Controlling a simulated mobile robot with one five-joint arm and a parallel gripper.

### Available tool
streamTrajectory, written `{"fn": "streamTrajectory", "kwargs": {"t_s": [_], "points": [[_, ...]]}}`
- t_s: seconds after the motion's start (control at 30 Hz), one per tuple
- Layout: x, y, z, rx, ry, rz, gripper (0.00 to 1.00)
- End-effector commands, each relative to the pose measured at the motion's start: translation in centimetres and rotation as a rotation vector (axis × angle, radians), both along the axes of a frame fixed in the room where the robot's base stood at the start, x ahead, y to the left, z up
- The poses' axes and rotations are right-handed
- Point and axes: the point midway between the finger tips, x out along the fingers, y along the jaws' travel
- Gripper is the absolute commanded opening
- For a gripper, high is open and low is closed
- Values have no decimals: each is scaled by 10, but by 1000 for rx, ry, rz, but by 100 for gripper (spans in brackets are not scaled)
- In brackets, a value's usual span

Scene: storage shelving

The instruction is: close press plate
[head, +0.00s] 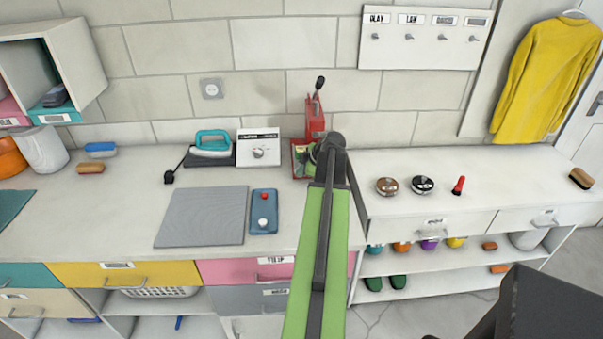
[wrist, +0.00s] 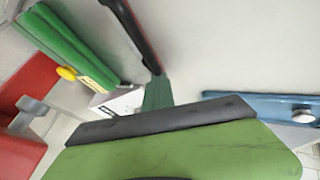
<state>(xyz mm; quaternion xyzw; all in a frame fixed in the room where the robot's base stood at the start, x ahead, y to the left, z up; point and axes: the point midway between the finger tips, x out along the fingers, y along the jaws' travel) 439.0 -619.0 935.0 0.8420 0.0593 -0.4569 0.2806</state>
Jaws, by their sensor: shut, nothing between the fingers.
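The red press (head: 316,122) stands upright on the counter against the tiled wall. Its dark lever (head: 319,86) points up. My gripper (head: 316,153) is at the front of the press, partly hidden behind my arm. It is shut and holds nothing. Whether it touches the plate cannot be told.
A blue tray (head: 264,224) with red and white knobs lies by a grey mat (head: 203,217) left of my arm. A teal iron (head: 211,143) and white box (head: 258,148) stand left of the press. Two round tins (head: 387,187) (head: 422,185) sit on the right.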

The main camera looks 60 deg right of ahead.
Motion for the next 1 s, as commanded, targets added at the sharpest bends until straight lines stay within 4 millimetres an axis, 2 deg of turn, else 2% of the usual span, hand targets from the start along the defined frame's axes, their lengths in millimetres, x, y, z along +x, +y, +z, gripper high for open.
{"fn": "streamTrajectory", "kwargs": {"t_s": [0.03,0.17,0.27,0.4,0.5,0.7,0.8,1.0], "points": [[3,-5,3,-11,-13,-7,0],[2,1,3,-11,-13,-5,0],[-2,13,3,-8,-10,-2,0],[-13,40,3,-4,-6,4,0],[-29,42,35,-2,-4,2,0],[-59,50,75,-2,-3,3,0],[-68,52,83,-1,-3,3,0],[-71,53,81,-1,-3,6,0]]}}
